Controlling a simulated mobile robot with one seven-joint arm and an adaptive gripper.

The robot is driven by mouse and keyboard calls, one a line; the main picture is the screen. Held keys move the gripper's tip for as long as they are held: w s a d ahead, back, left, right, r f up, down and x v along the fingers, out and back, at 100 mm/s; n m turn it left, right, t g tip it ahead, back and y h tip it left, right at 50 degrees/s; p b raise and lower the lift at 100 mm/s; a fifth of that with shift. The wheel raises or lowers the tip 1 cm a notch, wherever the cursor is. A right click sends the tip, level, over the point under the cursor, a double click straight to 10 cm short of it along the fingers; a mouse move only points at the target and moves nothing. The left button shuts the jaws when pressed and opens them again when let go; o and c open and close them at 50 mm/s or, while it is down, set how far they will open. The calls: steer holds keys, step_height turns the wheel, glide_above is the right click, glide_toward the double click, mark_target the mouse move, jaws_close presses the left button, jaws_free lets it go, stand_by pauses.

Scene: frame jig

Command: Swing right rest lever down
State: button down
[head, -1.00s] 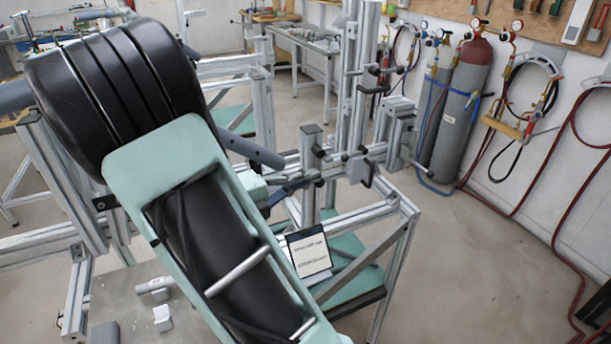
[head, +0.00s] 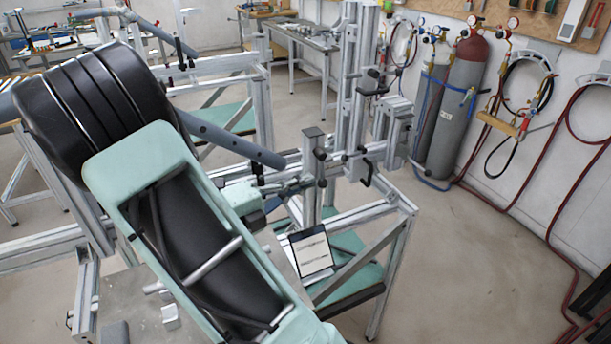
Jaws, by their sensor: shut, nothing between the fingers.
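My gripper (head: 304,184) is small in the head view, at the end of my pale green wrist, beside the upright post of the jig (head: 312,160). It is shut, with nothing seen between its fingers. A small dark lever-like part (head: 257,173) stands under the right end of the grey tube (head: 235,140), just left of my gripper. Black handles (head: 368,172) sit on the jig's clamps to the right. I cannot tell for sure which of these is the right rest lever, nor whether my fingers touch the jig. My forearm hides part of the jig.
A tablet-like panel with text (head: 311,251) stands below my gripper. An aluminium frame with green shelves (head: 350,275) surrounds it. Gas cylinders (head: 460,100) and hoses line the right wall. The floor (head: 460,270) at right is clear.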

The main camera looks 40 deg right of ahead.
steer(key=a, duration=1.1)
steer(key=shift+w+a+b, duration=0.3)
steer(key=shift+a+b, duration=0.05)
steer(key=shift+r, duration=0.1)
